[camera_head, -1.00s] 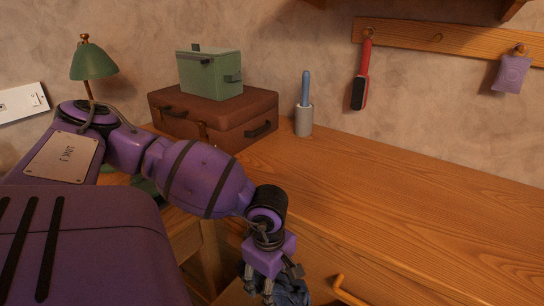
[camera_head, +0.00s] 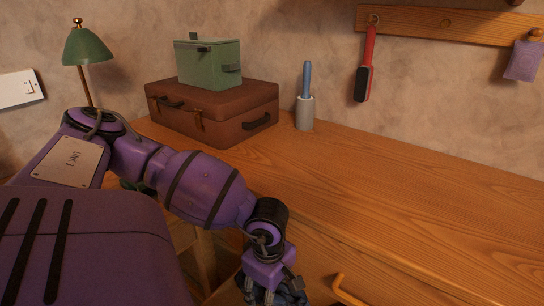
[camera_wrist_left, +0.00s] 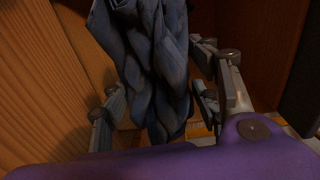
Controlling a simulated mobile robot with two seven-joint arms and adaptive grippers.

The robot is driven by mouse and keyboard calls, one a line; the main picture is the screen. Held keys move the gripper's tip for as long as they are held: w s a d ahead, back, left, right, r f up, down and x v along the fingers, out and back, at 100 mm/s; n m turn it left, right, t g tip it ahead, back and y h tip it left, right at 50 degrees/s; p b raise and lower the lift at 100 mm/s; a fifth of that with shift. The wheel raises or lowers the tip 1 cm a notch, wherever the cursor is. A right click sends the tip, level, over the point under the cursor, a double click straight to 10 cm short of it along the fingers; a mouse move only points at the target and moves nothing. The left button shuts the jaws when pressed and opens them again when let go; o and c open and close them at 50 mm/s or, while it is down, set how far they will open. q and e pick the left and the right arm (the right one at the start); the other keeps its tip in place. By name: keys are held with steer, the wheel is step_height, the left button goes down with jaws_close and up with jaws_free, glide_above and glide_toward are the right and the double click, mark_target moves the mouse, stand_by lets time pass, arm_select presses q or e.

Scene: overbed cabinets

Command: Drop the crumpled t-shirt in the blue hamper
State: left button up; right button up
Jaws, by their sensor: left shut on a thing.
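My left gripper (camera_head: 268,288) is at the bottom of the head view, in front of the wooden dresser. It is shut on the crumpled t-shirt (camera_head: 290,291), a dark blue-grey bunched cloth, mostly cut off by the lower edge. In the left wrist view the t-shirt (camera_wrist_left: 160,60) hangs in folds between the fingers of the left gripper (camera_wrist_left: 160,100). The blue hamper is not visible in either view. My right gripper is not in view.
The wooden dresser top (camera_head: 400,200) is mostly clear. A brown suitcase (camera_head: 215,115) with a green box (camera_head: 208,65) on it and a lint roller (camera_head: 305,110) stand at its back. A drawer handle (camera_head: 345,290) sticks out near the gripper. A green lamp (camera_head: 88,48) stands at left.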

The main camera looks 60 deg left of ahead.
arm_select(q)
steer(key=o, duration=1.3)
steer(key=shift+o, duration=0.2)
steer(key=shift+r, duration=0.2)
steer(key=shift+a+r, duration=0.1)
steer(key=shift+r, duration=0.2)
steer(key=r, duration=0.3)
steer(key=shift+s+r, duration=0.1)
steer(key=shift+s, duration=0.1)
steer(key=r, duration=0.6)
steer(key=shift+d+r, duration=0.2)
steer(key=shift+r, duration=0.8)
steer(key=shift+s, duration=0.1)
